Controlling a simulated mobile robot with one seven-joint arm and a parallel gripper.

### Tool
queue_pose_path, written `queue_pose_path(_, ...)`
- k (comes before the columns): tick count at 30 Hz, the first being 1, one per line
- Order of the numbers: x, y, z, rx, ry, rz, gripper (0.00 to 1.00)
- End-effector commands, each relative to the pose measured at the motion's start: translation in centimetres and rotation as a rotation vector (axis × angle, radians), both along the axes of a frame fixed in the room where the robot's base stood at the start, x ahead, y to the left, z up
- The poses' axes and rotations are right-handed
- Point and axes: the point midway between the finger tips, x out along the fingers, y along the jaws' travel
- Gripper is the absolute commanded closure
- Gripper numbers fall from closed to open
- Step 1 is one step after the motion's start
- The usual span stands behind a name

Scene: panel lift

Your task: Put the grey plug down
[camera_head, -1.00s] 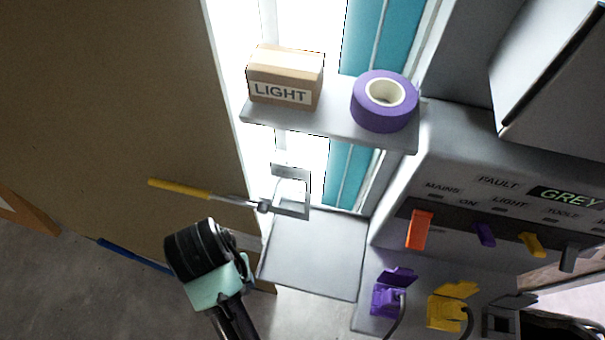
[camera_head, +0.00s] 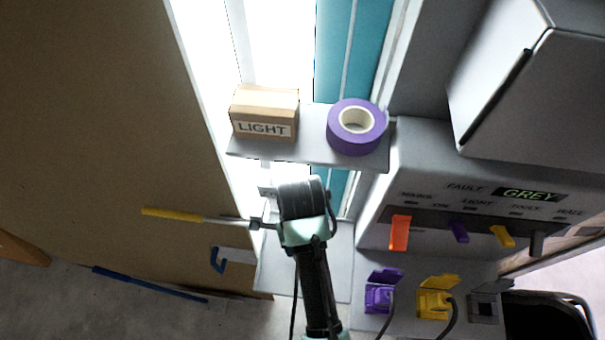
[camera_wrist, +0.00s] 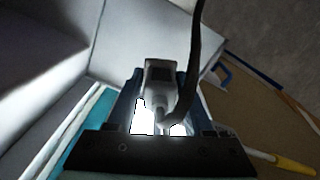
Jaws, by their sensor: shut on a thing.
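The grey plug (camera_wrist: 158,78) is between the two fingers of my gripper (camera_wrist: 160,88) in the wrist view, with its dark cable (camera_wrist: 197,40) running up out of the picture. The gripper is shut on it. In the head view my wrist is in front of the lower grey shelf and bracket, and it hides the fingers and the plug. The lower grey shelf (camera_head: 335,265) looks bare where it shows. A grey socket (camera_head: 484,308) is at the lower right of the panel.
An upper shelf (camera_head: 310,150) holds a LIGHT box (camera_head: 265,113) and purple tape (camera_head: 356,127). A yellow-handled rod (camera_head: 175,214) sticks out left. A blue hook (camera_head: 217,260) is left.

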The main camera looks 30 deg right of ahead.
Motion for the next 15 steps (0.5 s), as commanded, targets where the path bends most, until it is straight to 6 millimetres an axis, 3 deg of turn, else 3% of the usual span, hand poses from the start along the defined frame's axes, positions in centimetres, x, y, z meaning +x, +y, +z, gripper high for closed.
queue_pose_path(15, 0.0, -0.3, -5.8, 0.002, 0.005, -0.001, 1.0)
